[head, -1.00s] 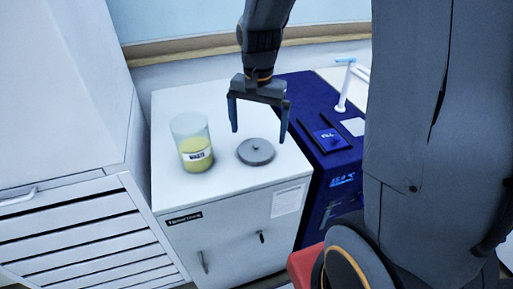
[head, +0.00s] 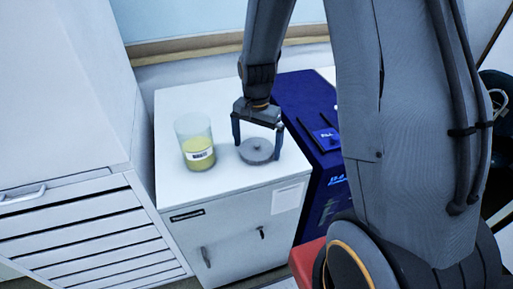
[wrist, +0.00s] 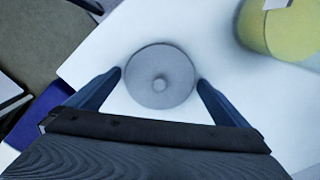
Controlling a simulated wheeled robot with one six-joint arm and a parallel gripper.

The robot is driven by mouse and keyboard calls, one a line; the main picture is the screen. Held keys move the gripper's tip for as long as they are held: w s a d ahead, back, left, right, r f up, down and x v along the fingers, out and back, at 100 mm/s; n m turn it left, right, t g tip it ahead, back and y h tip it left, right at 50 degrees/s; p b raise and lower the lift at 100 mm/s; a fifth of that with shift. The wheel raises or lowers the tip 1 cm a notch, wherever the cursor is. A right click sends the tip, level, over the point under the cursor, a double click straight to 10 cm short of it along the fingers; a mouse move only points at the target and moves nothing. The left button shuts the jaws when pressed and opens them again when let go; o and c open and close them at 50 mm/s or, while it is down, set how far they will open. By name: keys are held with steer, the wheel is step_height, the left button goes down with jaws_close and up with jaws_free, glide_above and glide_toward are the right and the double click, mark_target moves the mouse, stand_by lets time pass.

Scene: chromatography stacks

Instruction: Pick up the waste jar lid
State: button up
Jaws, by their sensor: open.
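The waste jar lid (head: 256,151) is a flat grey disc with a small central knob, lying on the white cabinet top (head: 215,183). The lid also shows in the wrist view (wrist: 160,77). My gripper (head: 258,152) is open, pointing down, with one finger on each side of the lid. In the wrist view my fingertips (wrist: 159,75) sit close to the lid's left and right edges. I cannot tell whether they touch it. The waste jar (head: 196,143), clear with yellow liquid and a label, stands open to the left of the lid.
A dark blue machine (head: 312,115) stands directly right of the cabinet. A tall white drawer unit (head: 85,220) is on the left. The jar (wrist: 283,28) is at the upper right in the wrist view, apart from my fingers. The cabinet top in front is clear.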

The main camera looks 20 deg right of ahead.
steer(key=c, duration=0.9)
steer(key=shift+c, duration=0.2)
